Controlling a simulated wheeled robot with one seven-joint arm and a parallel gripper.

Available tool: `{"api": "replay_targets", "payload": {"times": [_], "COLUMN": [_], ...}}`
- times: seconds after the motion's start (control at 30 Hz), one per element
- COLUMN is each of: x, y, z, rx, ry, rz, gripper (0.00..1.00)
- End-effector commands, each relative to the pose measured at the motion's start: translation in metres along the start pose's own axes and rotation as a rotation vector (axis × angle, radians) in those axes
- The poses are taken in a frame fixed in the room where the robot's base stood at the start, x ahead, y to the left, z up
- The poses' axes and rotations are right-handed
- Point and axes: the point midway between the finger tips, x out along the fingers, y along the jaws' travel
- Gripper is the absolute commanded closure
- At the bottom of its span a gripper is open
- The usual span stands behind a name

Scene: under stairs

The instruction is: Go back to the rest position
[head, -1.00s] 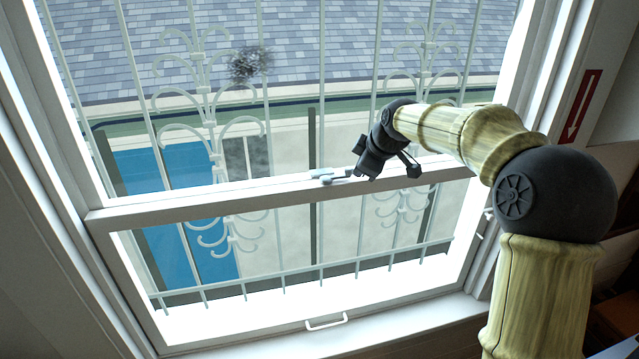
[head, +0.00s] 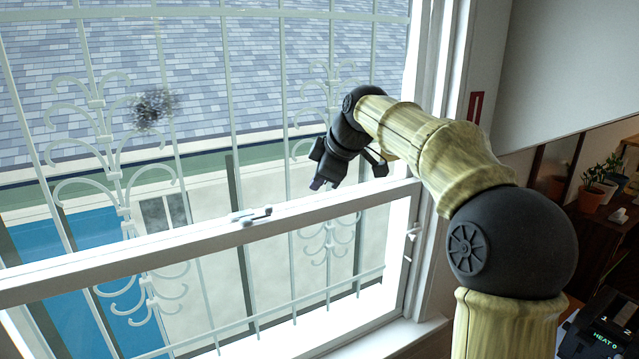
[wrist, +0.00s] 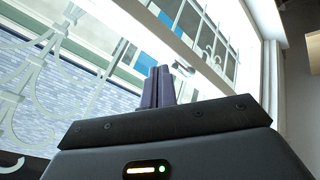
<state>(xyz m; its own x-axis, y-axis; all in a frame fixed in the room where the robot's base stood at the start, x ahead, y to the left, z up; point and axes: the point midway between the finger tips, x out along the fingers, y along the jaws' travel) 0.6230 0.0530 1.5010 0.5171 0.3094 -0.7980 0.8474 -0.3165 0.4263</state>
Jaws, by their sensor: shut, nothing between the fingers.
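My gripper (head: 318,184) is in front of the window in the head view, pointing down and to the left, above the window's middle rail. In the wrist view its two purple-grey fingers (wrist: 158,87) are together with nothing between them. A small light-coloured latch (head: 250,215) sits on the middle rail, left of and apart from my gripper. The latch also shows beyond the fingertips in the wrist view (wrist: 183,68).
The window's middle rail (head: 180,247) runs across the view, with white bars outside. To the right are a sloped wall (head: 560,65), a shelf with potted plants (head: 592,195), and a black device with a lit display (head: 605,335).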

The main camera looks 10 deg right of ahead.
Motion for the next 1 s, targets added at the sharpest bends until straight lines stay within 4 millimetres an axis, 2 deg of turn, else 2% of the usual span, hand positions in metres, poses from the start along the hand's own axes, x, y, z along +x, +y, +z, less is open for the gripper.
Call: {"api": "replay_targets", "payload": {"times": [0.33,0.47,0.57,0.67,0.8,1.0], "x": [-0.002,0.007,0.022,0.043,0.068,0.091], "y": [0.001,-0.007,-0.024,-0.05,-0.091,-0.155], "z": [0.001,0.005,0.014,0.029,0.056,0.1], "rx": [0.002,0.033,0.1,0.202,0.368,0.604], "ry": [-0.001,-0.018,-0.053,-0.103,-0.18,-0.281], "rz": [-0.002,-0.009,-0.023,-0.036,-0.042,-0.031], "gripper": [1.0,1.0,1.0,1.0,1.0,1.0]}}
